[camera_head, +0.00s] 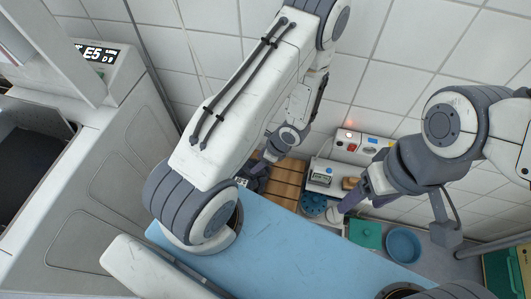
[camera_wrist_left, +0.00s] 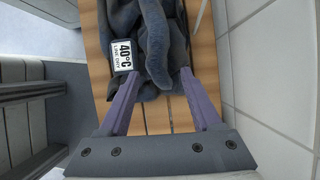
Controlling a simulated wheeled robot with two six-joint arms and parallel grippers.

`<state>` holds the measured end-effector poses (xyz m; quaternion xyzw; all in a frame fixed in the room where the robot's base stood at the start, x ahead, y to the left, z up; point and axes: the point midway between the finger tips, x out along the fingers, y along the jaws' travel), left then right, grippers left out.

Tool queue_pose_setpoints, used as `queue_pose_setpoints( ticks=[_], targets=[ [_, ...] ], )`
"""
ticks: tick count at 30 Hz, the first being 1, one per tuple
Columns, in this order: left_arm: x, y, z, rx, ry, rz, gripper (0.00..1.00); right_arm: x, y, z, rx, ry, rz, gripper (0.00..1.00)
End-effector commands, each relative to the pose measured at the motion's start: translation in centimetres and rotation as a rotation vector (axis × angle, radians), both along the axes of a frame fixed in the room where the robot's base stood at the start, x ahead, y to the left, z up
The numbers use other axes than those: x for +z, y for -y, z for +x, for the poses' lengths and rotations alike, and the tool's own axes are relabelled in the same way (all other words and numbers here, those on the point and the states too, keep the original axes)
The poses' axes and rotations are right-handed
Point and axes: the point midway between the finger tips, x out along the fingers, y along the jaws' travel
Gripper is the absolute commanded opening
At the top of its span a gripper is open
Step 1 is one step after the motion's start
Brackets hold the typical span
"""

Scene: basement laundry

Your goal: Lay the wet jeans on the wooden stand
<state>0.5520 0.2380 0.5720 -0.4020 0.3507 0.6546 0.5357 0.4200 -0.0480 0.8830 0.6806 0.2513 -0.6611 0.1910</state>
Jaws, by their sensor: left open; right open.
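The wooden stand shows as brown slats in the head view (camera_head: 286,180) and in the left wrist view (camera_wrist_left: 157,118). My left gripper (camera_wrist_left: 164,82) is open, its purple fingers on either side of the jeans' near end. In the head view my left arm hides much of the jeans, leaving a dark patch (camera_head: 257,181). My right gripper (camera_head: 352,200) is open and empty, right of the stand.
A blue surface (camera_head: 290,245) lies in front of the stand. To the right are a shelf with a small device (camera_head: 321,178), a teal box (camera_head: 365,233) and a blue bowl (camera_head: 404,245). A washing machine (camera_head: 115,165) stands left; a tiled wall (camera_head: 400,60) is behind.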

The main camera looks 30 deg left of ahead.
Motion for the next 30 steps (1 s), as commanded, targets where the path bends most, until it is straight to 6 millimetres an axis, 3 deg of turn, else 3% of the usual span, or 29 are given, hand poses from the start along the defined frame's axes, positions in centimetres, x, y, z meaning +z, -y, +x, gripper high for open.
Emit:
queue_pose_setpoints(
  ticks=[9,20,23,26,30],
  targets=[
    [6.6,2.9,0.8,0.0,0.006,-0.001,0.65,3.0,0.0,0.0,0.0,0.0,0.0,0.7],
    [10.4,4.7,1.3,0.013,0.019,0.0,0.65,4.1,0.0,0.0,0.0,0.0,0.0,0.7],
    [13.0,5.8,1.8,0.065,0.073,0.001,0.65,4.1,0.0,0.0,0.0,0.0,0.0,0.7],
    [17.3,7.8,1.7,0.162,0.16,-0.014,0.65,4.0,0.0,0.0,0.0,0.0,0.0,0.7],
    [23.6,11.0,-0.4,0.339,0.263,-0.08,0.65,4.0,0.0,0.0,0.0,0.0,0.0,0.7]
  ],
)
